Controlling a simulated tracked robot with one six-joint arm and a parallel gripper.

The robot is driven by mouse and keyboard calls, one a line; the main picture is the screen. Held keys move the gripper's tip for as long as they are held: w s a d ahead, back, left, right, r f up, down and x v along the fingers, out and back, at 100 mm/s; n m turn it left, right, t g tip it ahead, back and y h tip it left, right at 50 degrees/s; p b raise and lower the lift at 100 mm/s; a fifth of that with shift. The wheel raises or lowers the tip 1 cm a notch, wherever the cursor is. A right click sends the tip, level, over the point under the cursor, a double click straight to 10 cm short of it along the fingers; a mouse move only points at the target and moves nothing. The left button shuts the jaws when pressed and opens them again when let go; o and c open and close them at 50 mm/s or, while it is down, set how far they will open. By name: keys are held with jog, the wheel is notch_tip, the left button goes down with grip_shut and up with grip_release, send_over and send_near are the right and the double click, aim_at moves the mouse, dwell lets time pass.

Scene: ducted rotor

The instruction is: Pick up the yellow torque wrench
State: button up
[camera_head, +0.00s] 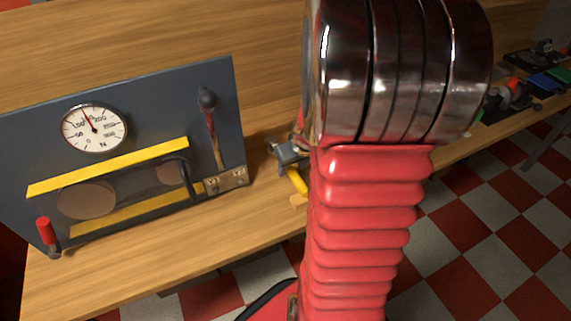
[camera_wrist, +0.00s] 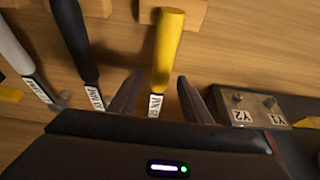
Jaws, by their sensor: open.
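The yellow torque wrench (camera_wrist: 168,50) lies on wooden rests on the bench in the wrist view, its handle toward the top and a white label on its shaft. My gripper (camera_wrist: 160,79) is open, with one dark finger on each side of the wrench's shaft. The fingers look apart from it. The wrench's lower end is hidden behind my gripper's body. In the head view a bit of yellow handle (camera_head: 297,181) shows beside my red arm, which hides most of that spot.
A black-handled tool (camera_wrist: 75,40) and a white-handled tool (camera_wrist: 15,50) lie left of the wrench. A metal block (camera_wrist: 252,108) marked Y1 and Y2 is close on the right. A dark panel (camera_head: 215,85) with a round gauge (camera_head: 93,128) stands left on the bench (camera_head: 265,215).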

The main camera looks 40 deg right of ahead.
jog(key=shift+x, duration=1.8)
jog(key=shift+c, duration=0.3)
grip_shut()
